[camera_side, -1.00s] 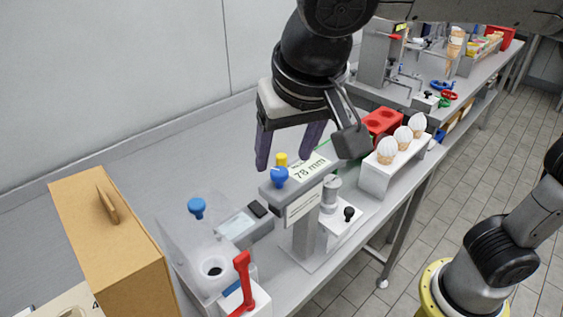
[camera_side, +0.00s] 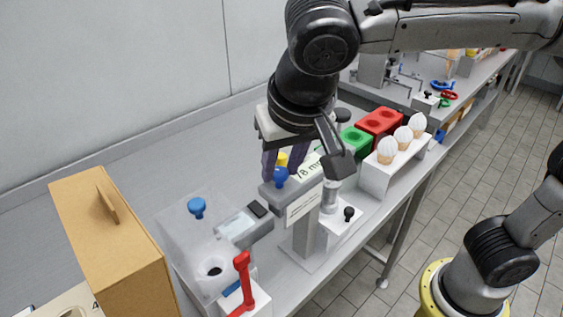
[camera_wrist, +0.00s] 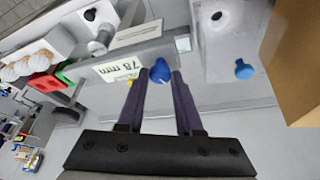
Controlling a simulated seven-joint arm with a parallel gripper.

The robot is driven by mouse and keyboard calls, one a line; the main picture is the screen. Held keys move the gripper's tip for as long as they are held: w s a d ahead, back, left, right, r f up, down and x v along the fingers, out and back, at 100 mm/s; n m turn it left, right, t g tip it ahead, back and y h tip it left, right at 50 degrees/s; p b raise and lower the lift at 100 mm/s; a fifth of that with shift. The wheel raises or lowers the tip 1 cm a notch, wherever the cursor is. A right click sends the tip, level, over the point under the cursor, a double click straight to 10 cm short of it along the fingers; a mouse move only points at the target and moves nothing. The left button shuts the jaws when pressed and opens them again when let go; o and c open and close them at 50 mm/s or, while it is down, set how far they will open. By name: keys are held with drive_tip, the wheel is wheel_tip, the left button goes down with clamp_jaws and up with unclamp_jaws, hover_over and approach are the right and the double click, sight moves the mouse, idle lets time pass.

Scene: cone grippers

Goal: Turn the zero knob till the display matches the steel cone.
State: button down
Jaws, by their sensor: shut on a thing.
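The measuring device (camera_side: 268,195) stands on the bench with a display reading 78 mm (camera_wrist: 118,67); in the side view my gripper partly covers that display. A blue knob (camera_side: 281,175) and a yellow knob (camera_side: 282,158) sit on top. A steel piece (camera_side: 331,197), perhaps the cone, stands below the head on the right; it also shows in the wrist view (camera_wrist: 101,42). My gripper (camera_wrist: 161,74) points down at the device, shut on the blue knob (camera_wrist: 160,71), with a finger on each side of it.
A clear box with another blue knob (camera_side: 197,207) and a red lever (camera_side: 243,275) stand in front left, beside a cardboard box (camera_side: 115,235). A white rack with white cones (camera_side: 387,150) and red and green blocks (camera_side: 355,140) stand behind right.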

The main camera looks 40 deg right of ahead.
idle(0.4)
drive_tip(key=n, duration=0.1)
drive_tip(key=n+y, duration=0.1)
drive_tip(key=n, duration=0.1)
drive_tip(key=n+y, duration=0.1)
drive_tip(key=n, duration=0.1)
drive_tip(key=shift+d, duration=0.25)
drive_tip(key=n+y, duration=0.1)
drive_tip(key=n, duration=0.4)
drive_tip(key=shift+d+y, duration=0.1)
drive_tip(key=shift+y, duration=0.3)
drive_tip(key=c, duration=0.6)
unclamp_jaws()
drive_tip(key=shift+r, duration=0.1)
drive_tip(key=v, duration=1.3)
drive_tip(key=shift+d+r, duration=0.25)
drive_tip(key=shift+r, duration=0.1)
